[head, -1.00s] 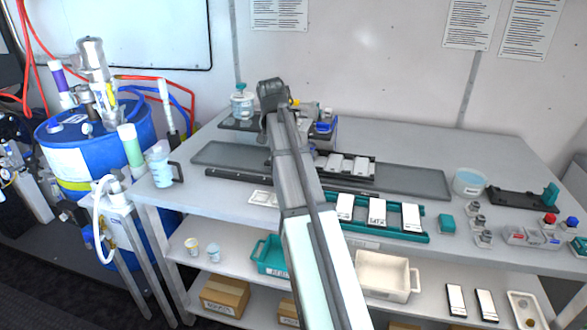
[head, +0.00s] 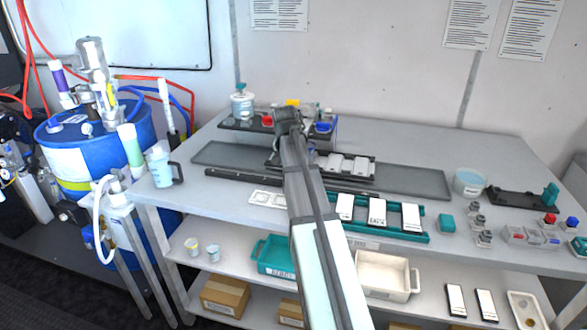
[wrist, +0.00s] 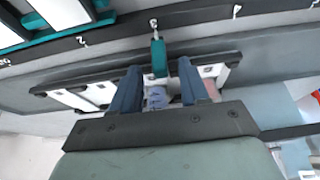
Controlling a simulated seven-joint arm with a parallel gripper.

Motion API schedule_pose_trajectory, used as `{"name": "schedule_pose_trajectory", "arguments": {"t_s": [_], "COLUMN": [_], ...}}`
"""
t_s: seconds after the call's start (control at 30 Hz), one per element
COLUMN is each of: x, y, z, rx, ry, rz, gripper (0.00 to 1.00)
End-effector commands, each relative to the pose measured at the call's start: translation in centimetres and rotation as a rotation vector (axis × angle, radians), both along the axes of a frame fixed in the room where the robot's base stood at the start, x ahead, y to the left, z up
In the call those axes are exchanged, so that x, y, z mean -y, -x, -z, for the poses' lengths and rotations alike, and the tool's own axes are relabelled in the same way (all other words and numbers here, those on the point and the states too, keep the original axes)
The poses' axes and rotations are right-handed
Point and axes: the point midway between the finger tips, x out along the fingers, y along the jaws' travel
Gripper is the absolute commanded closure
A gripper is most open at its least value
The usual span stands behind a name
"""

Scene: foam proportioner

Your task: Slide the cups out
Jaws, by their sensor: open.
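My gripper (wrist: 158,72) shows in the wrist view as two dark blue fingers, spread apart, with nothing held. A teal upright tab (wrist: 158,52) stands just beyond and between the fingertips; I cannot tell whether they touch it. The tab is on the long dark frame (wrist: 235,57), which bears white blocks (wrist: 100,92). A pale cup-like thing (wrist: 156,98) with blue on it shows partly between the fingers. In the head view, the frame (head: 373,171) lies on a grey track, and my arm hides its left part and my fingertips. Two small cups (head: 192,246) (head: 213,252) stand on the shelf below.
A teal rack (head: 427,237) with white-topped blocks lies at the table's front. A jug (head: 160,167) stands at the left edge and a round tub (head: 469,182) at right. Bottles and coloured caps (head: 323,128) stand behind my arm. The track's right end (head: 415,181) is clear.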

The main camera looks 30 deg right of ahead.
Motion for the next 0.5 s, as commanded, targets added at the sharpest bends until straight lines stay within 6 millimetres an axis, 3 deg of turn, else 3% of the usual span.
{"name": "schedule_pose_trajectory", "arguments": {"t_s": [0.2, 0.5], "x": [0.6, 0.9], "y": [-0.7, -0.9], "z": [2.2, 3.1], "rx": [-0.001, 0.001], "ry": [-0.001, 0.0], "rz": [0.0, 0.0], "gripper": [0.55, 0.55]}}
